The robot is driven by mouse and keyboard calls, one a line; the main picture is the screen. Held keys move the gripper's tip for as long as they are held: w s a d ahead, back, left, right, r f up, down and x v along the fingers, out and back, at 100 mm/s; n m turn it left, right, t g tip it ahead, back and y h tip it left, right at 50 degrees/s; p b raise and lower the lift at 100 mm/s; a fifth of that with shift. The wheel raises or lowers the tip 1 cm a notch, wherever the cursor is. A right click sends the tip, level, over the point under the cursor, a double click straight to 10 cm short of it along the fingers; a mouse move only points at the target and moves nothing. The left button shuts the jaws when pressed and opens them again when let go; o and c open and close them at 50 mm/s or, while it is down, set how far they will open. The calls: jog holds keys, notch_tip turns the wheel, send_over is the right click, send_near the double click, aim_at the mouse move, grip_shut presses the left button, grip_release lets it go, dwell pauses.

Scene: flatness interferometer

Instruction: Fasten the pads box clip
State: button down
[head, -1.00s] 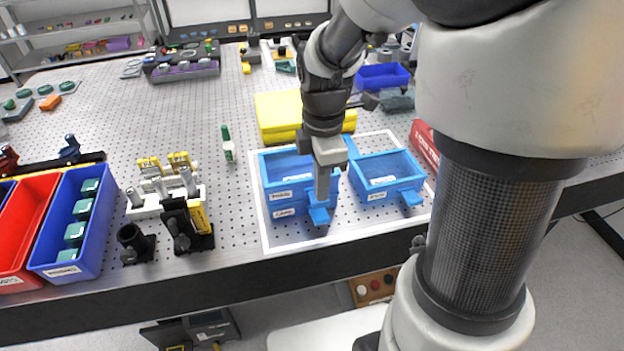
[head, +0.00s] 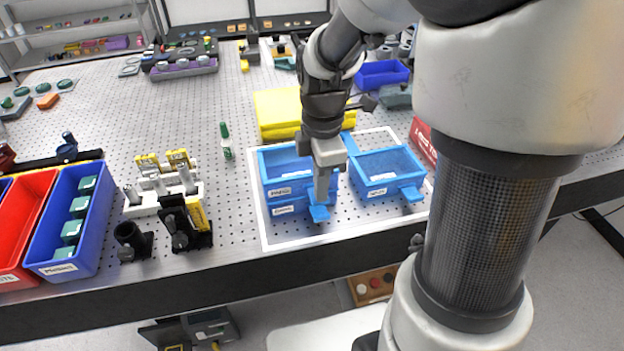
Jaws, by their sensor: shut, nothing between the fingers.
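Two light-blue boxes stand side by side inside a white outlined area on the perforated bench. The left blue box (head: 287,189) has labels on its front, which look stacked one above the other, and a blue clip tab (head: 319,213) sticking out at its front right. The right blue box (head: 388,178) has one front label and a similar tab (head: 413,194). The labels are too small to read surely. My gripper (head: 321,200) is shut and empty, pointing down at the left box's tab. Its fingertips are at or just above the tab; contact cannot be told. My gripper hides part of that box's right side.
A yellow case (head: 280,112) lies behind the blue boxes, and a red box (head: 424,140) is to their right. A green-capped bottle (head: 226,140) and a white rack (head: 165,192) stand left. Bare bench lies between rack and boxes.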

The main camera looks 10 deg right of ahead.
jog(key=shift+f+b, duration=1.05)
jog(key=shift+f, duration=0.4)
jog(key=shift+r, duration=0.1)
jog(key=shift+r+p, duration=3.2)
jog(key=shift+r, duration=0.7)
jog(key=shift+r, duration=0.35)
jog(key=s+r+m+t+p, duration=0.1)
jog(key=s+r+m+t, duration=0.4)
jog(key=s+r+m, duration=0.6)
notch_tip(320, 180, up, 4)
jog(key=m, duration=0.7)
jog(key=shift+s+f+t+p, duration=0.25)
jog(key=shift+s+t+p, duration=0.05)
jog(key=shift+s, duration=0.05)
